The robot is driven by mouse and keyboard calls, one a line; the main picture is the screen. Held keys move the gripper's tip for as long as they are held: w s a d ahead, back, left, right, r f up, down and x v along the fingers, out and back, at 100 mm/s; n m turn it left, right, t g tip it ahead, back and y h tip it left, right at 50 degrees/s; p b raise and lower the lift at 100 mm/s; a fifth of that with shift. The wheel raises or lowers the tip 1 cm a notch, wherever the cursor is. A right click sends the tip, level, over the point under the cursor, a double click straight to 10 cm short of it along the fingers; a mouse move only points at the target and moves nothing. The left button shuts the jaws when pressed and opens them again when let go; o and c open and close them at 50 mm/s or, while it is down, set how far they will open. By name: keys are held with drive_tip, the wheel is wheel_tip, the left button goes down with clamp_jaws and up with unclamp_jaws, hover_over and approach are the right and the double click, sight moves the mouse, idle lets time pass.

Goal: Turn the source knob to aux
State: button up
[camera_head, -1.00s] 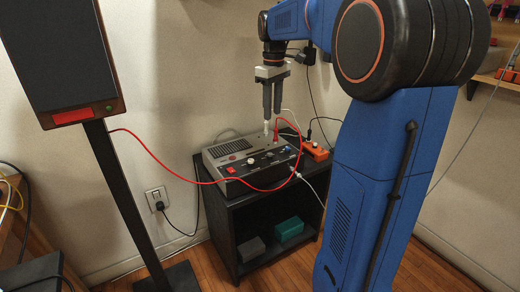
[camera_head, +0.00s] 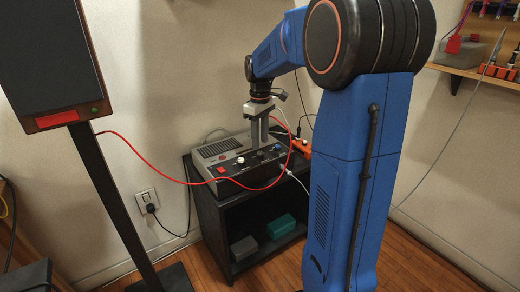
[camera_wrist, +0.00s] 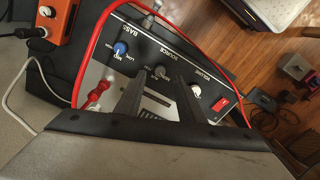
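The amplifier box (camera_head: 222,148) stands on a black cabinet, with knobs on its sloped dark front panel. In the wrist view, the grey source knob (camera_wrist: 161,72) sits in the middle of the panel (camera_wrist: 135,50), under the printed word SOURCE. My gripper (camera_wrist: 159,78) is open, one finger on each side of the knob in the picture. I cannot tell whether the fingers touch it. In the head view, my gripper (camera_head: 260,144) points down at the panel and hides the knob. The aux label and the knob's pointer setting are too small to read.
A blue-capped bass knob (camera_wrist: 121,49) and a white volume knob (camera_wrist: 195,90) flank it. A red switch (camera_wrist: 221,103) is near the panel end. A red cable (camera_wrist: 93,45) loops over the box.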

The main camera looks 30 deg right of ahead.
sight(260, 152)
drive_tip(key=shift+f, duration=2.3)
clamp_jaws()
